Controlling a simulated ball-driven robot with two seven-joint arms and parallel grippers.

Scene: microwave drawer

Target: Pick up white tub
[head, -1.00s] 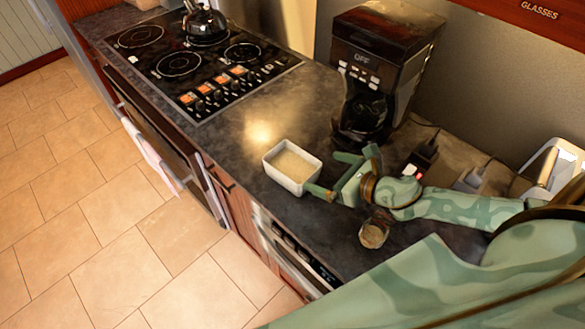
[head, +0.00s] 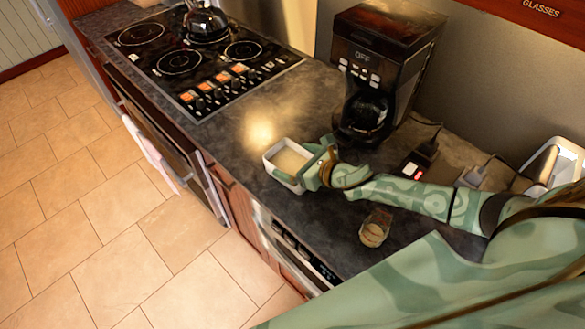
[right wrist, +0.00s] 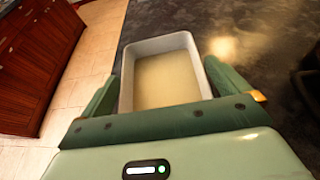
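The white tub (head: 289,161) is a small rectangular open container with a pale, cream-coloured inside. It stands upright on the dark countertop (head: 240,150) near its front edge. My right gripper (head: 304,168) is at the tub's right end in the head view. In the right wrist view the tub (right wrist: 164,70) lies between the two green fingers of the right gripper (right wrist: 163,95), one along each long side. The fingers are apart; whether they touch the walls I cannot tell. My left gripper is not in view.
A black coffee maker (head: 385,70) stands behind my right arm. A small glass jar (head: 376,228) stands on the counter in front of the arm. The stove (head: 190,60) with a kettle (head: 205,22) is at the upper left. Counter left of the tub is clear.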

